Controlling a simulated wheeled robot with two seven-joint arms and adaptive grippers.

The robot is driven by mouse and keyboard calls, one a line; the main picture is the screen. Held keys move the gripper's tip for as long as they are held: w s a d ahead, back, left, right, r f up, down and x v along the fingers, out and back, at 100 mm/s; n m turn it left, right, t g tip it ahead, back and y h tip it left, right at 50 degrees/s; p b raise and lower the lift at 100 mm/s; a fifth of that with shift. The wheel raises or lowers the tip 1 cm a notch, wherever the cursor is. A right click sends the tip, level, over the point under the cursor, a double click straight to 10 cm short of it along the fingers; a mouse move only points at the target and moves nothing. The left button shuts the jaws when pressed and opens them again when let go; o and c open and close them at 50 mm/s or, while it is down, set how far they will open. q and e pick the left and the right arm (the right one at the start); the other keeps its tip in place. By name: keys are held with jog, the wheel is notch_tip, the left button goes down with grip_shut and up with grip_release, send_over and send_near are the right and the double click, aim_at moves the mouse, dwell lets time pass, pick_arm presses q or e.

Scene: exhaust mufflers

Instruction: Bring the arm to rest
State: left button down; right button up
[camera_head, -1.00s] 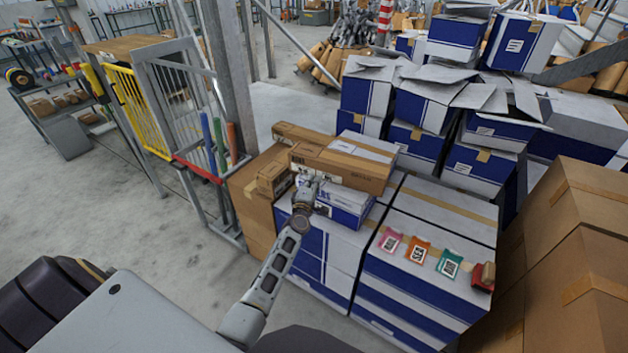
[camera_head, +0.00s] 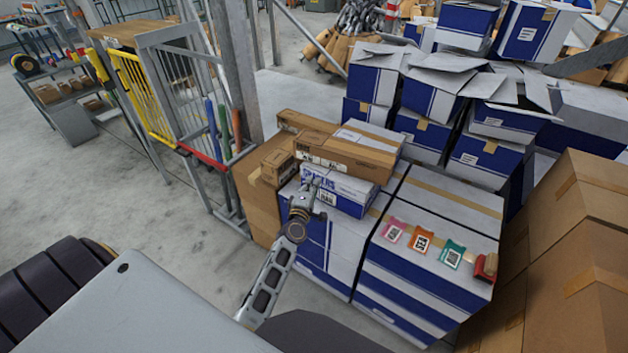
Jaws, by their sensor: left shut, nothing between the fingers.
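My left arm comes in from the bottom of the head view and reaches toward the stacked boxes. Its left gripper (camera_head: 311,183) is shut and empty. It is in front of the blue and white small box (camera_head: 343,192) and above the large blue and white box (camera_head: 335,240); I cannot tell whether it touches either. My right gripper is not in view.
Brown cartons (camera_head: 345,155) lie behind the gripper. Coloured labels (camera_head: 421,242) and a red item (camera_head: 486,267) lie on the white box at the right. Large brown boxes (camera_head: 570,240) stand far right. A metal gate (camera_head: 183,90) stands left, with open floor before it.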

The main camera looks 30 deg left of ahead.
pick_arm(q)
jog(key=shift+s, duration=0.3)
dwell(0.6)
